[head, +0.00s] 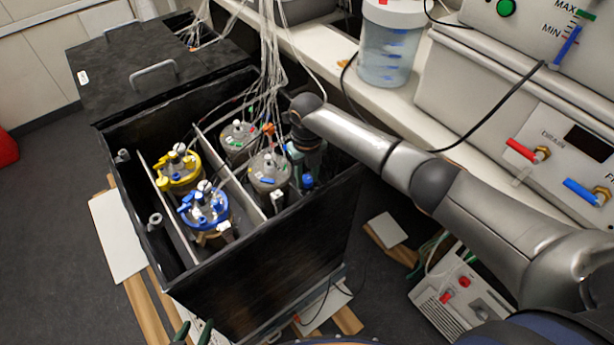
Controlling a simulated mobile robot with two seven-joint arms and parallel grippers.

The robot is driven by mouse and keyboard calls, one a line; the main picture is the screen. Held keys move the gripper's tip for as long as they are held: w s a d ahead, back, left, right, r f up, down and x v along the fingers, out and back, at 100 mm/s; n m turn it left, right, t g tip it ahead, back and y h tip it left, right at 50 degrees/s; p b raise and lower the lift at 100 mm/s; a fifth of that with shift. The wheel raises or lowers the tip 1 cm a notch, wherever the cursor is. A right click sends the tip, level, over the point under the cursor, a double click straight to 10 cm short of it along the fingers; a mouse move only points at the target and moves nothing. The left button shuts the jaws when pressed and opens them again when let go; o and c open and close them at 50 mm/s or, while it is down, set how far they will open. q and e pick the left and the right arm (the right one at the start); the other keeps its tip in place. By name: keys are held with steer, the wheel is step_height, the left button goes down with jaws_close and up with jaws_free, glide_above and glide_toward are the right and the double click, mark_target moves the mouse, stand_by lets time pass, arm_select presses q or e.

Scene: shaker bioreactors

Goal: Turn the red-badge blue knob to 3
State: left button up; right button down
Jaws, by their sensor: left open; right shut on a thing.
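My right gripper (306,163) reaches down into the right end of the black shaker box (270,270), beside a grey-topped vessel. It is shut, and a small blue part (307,181) shows at its tip, which looks like the blue knob. The wrist and the box wall hide most of it, so I cannot make out its red badge, scale or setting. My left gripper (193,333) shows only as two dark green fingertips at the bottom edge, apart and empty, in front of the box.
Yellow-topped (178,167) and blue-topped (205,205) vessels stand left of a divider in the box. Two grey-topped vessels (268,170) stand right of it, with cables above. A clear jar (388,45) stands on the shelf. A panel at right has red (521,150) and blue (580,191) levers.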

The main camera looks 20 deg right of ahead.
mark_target(307, 179)
steer(key=shift+n, duration=1.1)
steer(key=c, duration=0.5)
jaws_free()
steer(key=shift+c, duration=0.2)
steer(key=shift+r, duration=0.1)
step_height(307, 179, up, 12)
steer(key=shift+r, duration=0.2)
steer(key=shift+f, duration=0.1)
